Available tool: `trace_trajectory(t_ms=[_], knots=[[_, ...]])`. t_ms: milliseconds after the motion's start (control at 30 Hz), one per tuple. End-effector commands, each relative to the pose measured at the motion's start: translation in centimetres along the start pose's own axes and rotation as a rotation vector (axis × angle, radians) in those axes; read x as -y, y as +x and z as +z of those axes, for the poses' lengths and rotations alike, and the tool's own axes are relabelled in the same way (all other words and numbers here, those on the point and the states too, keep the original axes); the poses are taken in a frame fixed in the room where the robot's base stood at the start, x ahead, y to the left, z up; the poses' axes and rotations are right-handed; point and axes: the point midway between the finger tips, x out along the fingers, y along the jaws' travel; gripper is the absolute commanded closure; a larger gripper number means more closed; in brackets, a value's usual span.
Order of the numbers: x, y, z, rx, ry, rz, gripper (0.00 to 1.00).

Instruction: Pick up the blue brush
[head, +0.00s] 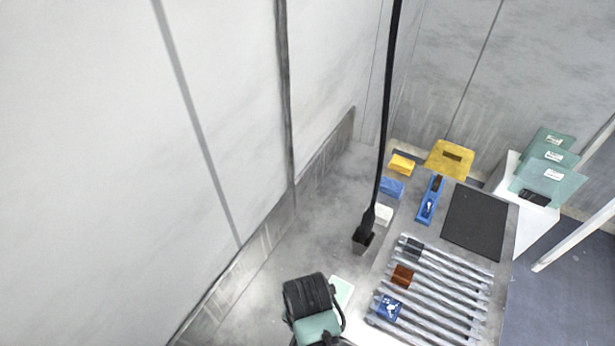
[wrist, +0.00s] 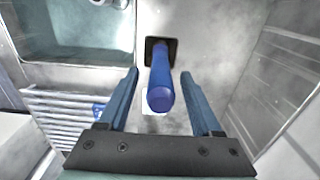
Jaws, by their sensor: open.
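In the wrist view a blue rounded handle (wrist: 160,96), which looks like the blue brush, points toward the camera. Its far end meets a dark square holder (wrist: 170,50). My gripper (wrist: 160,72) is open, with one finger on each side of the handle and a visible gap on both sides. The handle's lower end and any bristles are hidden. I cannot make out the blue handle there. My fingers do not show clearly in the head view.
A rack of pale bars (head: 440,290) carries small blocks, one blue (head: 388,308). Behind are yellow (head: 401,164), blue (head: 392,187) and white (head: 383,214) blocks, a blue tray (head: 430,200) and a dark mat (head: 475,222). A wall borders the left side.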

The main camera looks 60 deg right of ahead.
Motion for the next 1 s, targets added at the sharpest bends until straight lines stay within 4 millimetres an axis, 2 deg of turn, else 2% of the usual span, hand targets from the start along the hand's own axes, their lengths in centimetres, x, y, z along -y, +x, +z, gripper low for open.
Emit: trace_trajectory(t_ms=[233,533,567,900,1000], knots=[[-0.1,2.7,0.0,0.0,0.0,0.001,0.34],[0.0,3.2,0.0,-0.001,0.0,0.0,0.34],[0.0,3.2,0.0,-0.001,0.0,0.0,0.38],[0.0,3.1,0.0,-0.001,0.0,0.0,0.99],[0.0,3.1,0.0,-0.001,0.0,0.0,1.0]])
